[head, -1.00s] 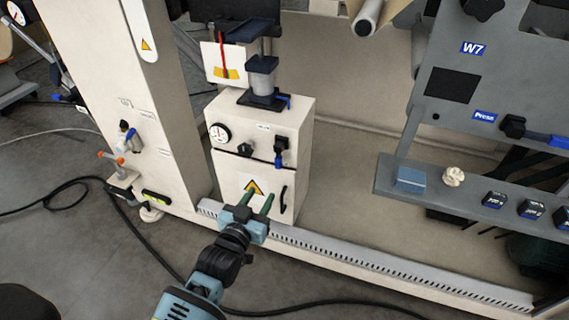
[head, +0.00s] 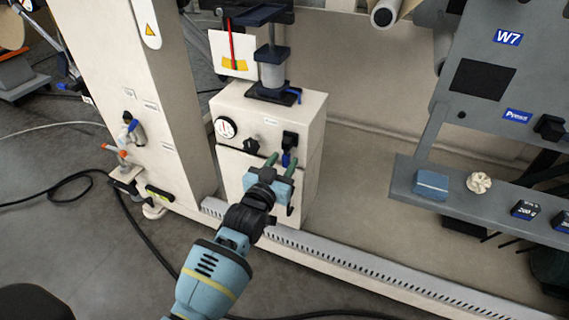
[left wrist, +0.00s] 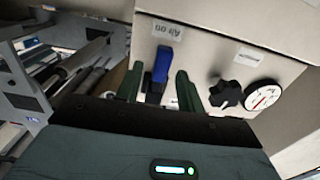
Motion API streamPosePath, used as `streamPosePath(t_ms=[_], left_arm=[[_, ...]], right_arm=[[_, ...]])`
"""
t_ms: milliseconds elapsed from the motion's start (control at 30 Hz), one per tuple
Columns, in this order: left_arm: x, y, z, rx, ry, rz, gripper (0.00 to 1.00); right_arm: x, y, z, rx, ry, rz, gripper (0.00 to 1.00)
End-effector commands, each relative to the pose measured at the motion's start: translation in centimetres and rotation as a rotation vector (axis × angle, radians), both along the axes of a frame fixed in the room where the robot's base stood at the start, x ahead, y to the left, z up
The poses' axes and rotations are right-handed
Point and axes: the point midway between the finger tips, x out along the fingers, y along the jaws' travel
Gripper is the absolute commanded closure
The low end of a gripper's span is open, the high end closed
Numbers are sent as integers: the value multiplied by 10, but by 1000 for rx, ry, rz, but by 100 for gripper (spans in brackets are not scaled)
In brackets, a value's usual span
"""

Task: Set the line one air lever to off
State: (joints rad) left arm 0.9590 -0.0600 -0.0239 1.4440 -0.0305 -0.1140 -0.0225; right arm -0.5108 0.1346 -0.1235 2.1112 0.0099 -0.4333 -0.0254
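A blue lever (left wrist: 161,66) hangs from a black valve (head: 289,139) on the front of a cream cabinet (head: 300,112). A small label above it in the left wrist view appears to read "Air on" (left wrist: 168,28). My left gripper (head: 283,160) is at the cabinet front, just below the valve. In the left wrist view its green fingers (left wrist: 160,72) stand open on either side of the blue lever. The lever is close to the left finger; I cannot tell if they touch. The lever's lower end is hidden behind the gripper body. My right gripper is not in view.
A round gauge (head: 225,128) and a black knob (head: 251,146) sit beside the valve. A slotted rail (head: 350,264) runs along the floor. A grey shelf (head: 405,178) is at right.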

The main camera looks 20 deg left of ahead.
Motion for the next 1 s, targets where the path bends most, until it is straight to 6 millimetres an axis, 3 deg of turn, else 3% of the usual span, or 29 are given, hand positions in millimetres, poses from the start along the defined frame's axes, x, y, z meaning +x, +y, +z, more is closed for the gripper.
streamPosePath(t_ms=[433,733,1000], left_arm=[[11,0,0,0,0,0,62],[11,0,0,0,0,0,100],[11,0,0,1,0,0,100]], right_arm=[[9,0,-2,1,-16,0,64],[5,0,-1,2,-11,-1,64],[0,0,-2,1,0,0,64]])
